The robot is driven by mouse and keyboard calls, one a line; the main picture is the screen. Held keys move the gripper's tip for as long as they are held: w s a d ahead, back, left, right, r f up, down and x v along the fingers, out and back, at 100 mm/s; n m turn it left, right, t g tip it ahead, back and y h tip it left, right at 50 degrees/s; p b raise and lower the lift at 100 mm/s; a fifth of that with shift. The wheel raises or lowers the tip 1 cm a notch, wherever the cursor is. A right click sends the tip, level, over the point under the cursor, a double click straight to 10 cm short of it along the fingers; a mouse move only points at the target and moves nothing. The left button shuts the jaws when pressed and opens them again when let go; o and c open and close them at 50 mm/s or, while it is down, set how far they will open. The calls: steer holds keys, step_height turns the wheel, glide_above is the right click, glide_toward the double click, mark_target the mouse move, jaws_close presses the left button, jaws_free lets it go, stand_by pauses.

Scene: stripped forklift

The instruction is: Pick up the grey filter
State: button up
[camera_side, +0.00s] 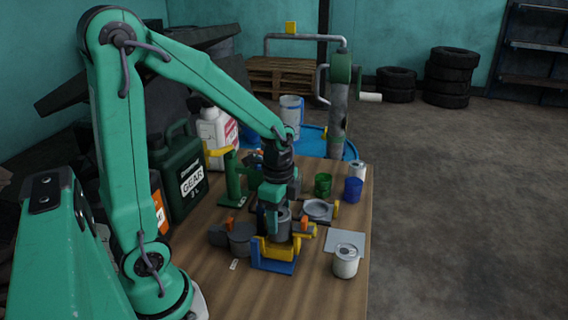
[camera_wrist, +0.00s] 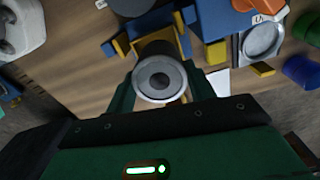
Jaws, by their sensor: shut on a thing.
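The grey filter (camera_wrist: 160,80) is a round can with a pale rim and a dark centre hole, seen end-on in the wrist view. My gripper (camera_wrist: 160,74) has a green finger on each side of it and is shut on it. In the side view my gripper (camera_side: 277,217) points down around the grey filter (camera_side: 279,229), which is partly hidden by the fingers. Directly below is a yellow and blue holder (camera_side: 273,262). I cannot tell whether the filter touches the holder.
A white can (camera_side: 346,262) stands at the bench's front right, by a grey plate (camera_side: 345,241). Green (camera_side: 323,185) and blue (camera_side: 353,190) cups and another white can (camera_side: 358,170) stand behind. A dark gear-oil jug (camera_side: 181,172) stands left. The front bench is mostly bare.

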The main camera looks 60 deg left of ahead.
mark_target(279, 213)
steer(key=shift+r, duration=2.9)
steer(key=shift+r, duration=2.45)
steer(key=w+d, duration=0.3)
steer(key=w, duration=0.6)
steer(key=w+d, duration=0.3)
steer(key=w, duration=0.6)
step_height(279, 213, down, 11)
steer(key=shift+s+a, duration=0.3)
steer(key=shift+f, duration=0.25)
steer(key=shift+f, duration=2.55)
steer(key=shift+a, duration=0.1)
